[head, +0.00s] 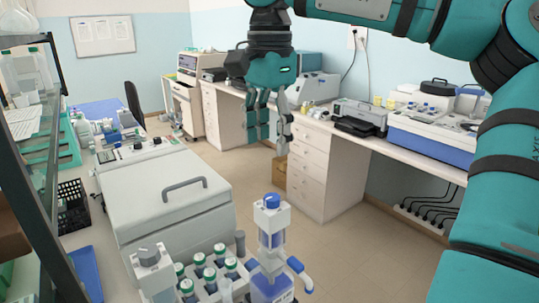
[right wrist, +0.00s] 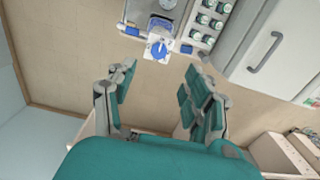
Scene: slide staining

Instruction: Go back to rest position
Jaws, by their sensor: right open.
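My right gripper (head: 268,145) hangs down in the upper middle of the head view, its arm coming in from the right. In the right wrist view its two fingers (right wrist: 157,78) stand apart with only floor between them, so it is open and empty. It is raised in the air, clear of the staining equipment in the foreground. My left gripper is not in view.
A blue-capped dispenser (head: 272,230) and green-capped bottles (head: 208,272) stand on the near bench. A grey lidded machine (head: 165,200) is at left, beside a shelf (head: 30,165). A white bench (head: 345,140) runs along the back right. Open floor (head: 370,260) lies between.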

